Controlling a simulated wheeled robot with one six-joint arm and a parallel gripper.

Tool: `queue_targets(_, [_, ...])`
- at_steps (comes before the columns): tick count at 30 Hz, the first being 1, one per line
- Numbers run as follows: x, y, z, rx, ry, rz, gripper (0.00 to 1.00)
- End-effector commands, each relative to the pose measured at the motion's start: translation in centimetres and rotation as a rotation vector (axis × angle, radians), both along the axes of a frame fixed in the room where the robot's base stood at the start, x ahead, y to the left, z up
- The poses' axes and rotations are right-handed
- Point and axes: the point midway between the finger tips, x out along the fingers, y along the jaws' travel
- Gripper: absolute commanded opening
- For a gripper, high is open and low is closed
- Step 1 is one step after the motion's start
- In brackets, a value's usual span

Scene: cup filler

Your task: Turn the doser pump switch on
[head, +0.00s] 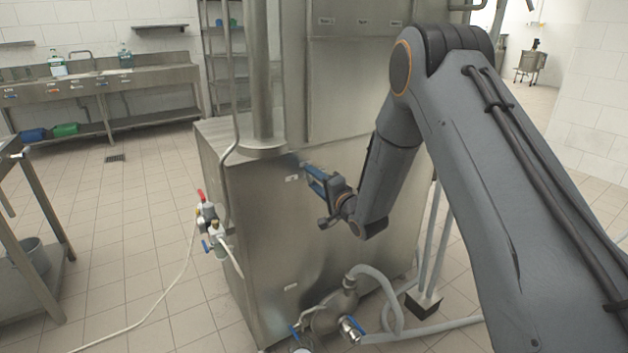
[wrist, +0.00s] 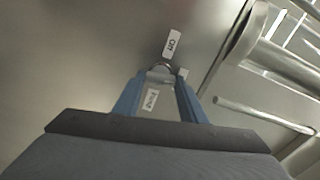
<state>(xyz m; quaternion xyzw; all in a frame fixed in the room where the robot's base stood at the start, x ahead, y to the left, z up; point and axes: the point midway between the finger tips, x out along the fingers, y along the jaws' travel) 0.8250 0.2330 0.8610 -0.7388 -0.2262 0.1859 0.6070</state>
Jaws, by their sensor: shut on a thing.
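The doser pump switch (wrist: 161,73) is a small metal knob on the steel machine's face in the wrist view. My gripper (wrist: 160,82) has its blue fingers on both sides of the knob, shut on it. A white label (wrist: 172,43) beyond the knob appears to read "Off", upside down. Another label (wrist: 152,98) lies between the fingers, and part of a third shows by the right fingertip. In the head view my gripper (head: 308,170) is at the machine's upper front face and hides the switch. I cannot tell the switch's setting.
The steel machine (head: 290,235) fills the middle. Red- and blue-handled valves (head: 208,222) are on its left corner, and a pump with hoses (head: 335,312) is low in front. A steel table (head: 30,205) stands at left. Tiled floor (head: 120,240) lies open between, crossed by a white hose.

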Motion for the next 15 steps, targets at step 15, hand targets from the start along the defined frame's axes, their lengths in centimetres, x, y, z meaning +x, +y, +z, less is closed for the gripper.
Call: queue_targets(15, [0.06,-0.07,-0.06,0.168,0.112,-0.002,0.15])
